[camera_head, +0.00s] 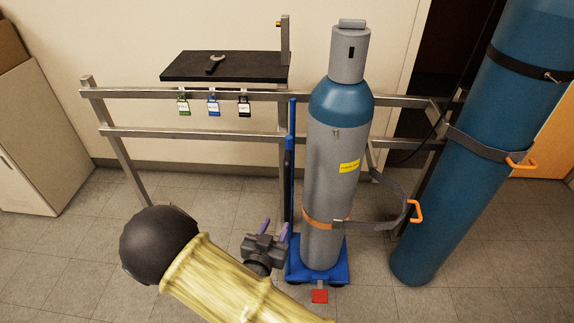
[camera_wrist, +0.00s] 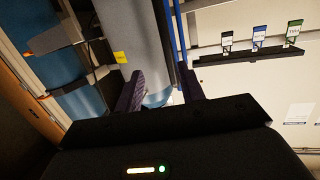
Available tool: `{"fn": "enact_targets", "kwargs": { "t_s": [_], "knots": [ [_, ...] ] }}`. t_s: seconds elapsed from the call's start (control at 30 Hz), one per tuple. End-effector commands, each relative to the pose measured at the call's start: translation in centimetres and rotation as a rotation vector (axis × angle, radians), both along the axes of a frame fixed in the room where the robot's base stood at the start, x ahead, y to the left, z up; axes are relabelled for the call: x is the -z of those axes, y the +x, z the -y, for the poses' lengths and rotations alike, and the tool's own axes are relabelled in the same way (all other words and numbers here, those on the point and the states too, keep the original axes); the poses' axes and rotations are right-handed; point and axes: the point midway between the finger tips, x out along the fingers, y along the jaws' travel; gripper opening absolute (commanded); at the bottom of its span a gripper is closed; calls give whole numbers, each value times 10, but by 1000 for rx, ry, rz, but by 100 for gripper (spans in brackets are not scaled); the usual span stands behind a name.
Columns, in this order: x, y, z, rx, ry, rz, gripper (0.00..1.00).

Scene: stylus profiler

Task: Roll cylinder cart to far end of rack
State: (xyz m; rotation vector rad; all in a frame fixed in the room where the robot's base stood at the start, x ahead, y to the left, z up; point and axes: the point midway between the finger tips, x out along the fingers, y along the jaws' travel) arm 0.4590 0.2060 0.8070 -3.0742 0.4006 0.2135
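A grey gas cylinder (camera_head: 335,180) with a blue shoulder, grey cap and yellow label stands upright on a blue cart (camera_head: 340,262). The cart's blue upright handle (camera_head: 291,150) rises at its left, and a red pedal (camera_head: 320,296) sticks out at its front. The rack (camera_head: 180,133) is a metal rail frame behind it. My gripper (camera_head: 275,229) is open, low and just left of the cylinder, close to the handle. In the wrist view its two purple fingers (camera_wrist: 160,92) stand apart, with the handle (camera_wrist: 180,75) beside the right finger; contact is unclear.
A grey strap (camera_head: 395,185) with an orange clip (camera_head: 415,211) loops out beside the cylinder. A large blue cylinder (camera_head: 455,190) leans in view at the right, strapped to the rack. Floor along the left rack is clear.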

Motion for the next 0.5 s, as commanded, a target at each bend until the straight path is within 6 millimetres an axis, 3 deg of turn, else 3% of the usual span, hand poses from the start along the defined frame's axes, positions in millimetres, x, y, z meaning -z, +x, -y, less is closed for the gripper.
{"fn": "enact_targets", "kwargs": {
  "t_s": [0.03, 0.1, 0.5],
  "knots": [
    [-15, -6, -6, -17, -26, 52, 39],
    [-23, -11, -10, -26, -44, 106, 39],
    [-24, -12, -12, -28, -50, 135, 39]
  ]
}}
